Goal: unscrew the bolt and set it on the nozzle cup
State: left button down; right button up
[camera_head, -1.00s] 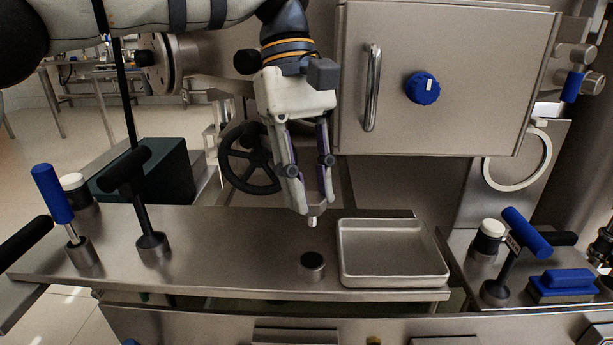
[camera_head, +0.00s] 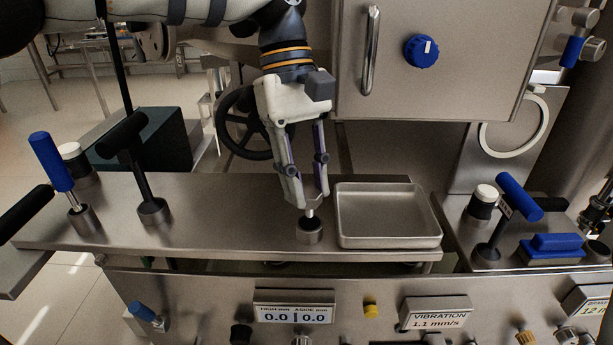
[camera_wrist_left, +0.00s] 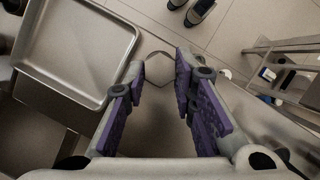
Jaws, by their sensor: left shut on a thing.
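The metal bolt (camera_head: 311,213) is held upright with its shank pointing down. My left gripper (camera_head: 312,200) is shut on its head. The wide hexagonal bolt head (camera_wrist_left: 160,69) shows between the fingertips in the left wrist view. The nozzle cup (camera_head: 310,235), a short round metal cup with a dark top, stands on the steel bench directly below. The shank's lower end is at the cup's top; I cannot tell whether it touches or sits inside. My right gripper is not in view.
A shallow steel tray (camera_head: 389,242) lies just right of the cup. Black- and blue-handled tools (camera_head: 137,165) stand in holders at the left. A blue-handled tool (camera_head: 517,196) and a blue brush-like block (camera_head: 556,247) are at the right. The bench left of the cup is clear.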

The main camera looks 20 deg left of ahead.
pick_arm(q)
jog(key=shift+f, duration=0.9)
jog(key=shift+f, duration=1)
jog(key=c, duration=1.2)
grip_release()
jog(key=shift+c, duration=0.2)
jog(key=s+d+v, duration=0.1)
jog(key=v, duration=1.4)
jog(key=shift+a+r, duration=0.15)
jog(key=shift+r, duration=0.5)
jog(key=shift+w, duration=0.1)
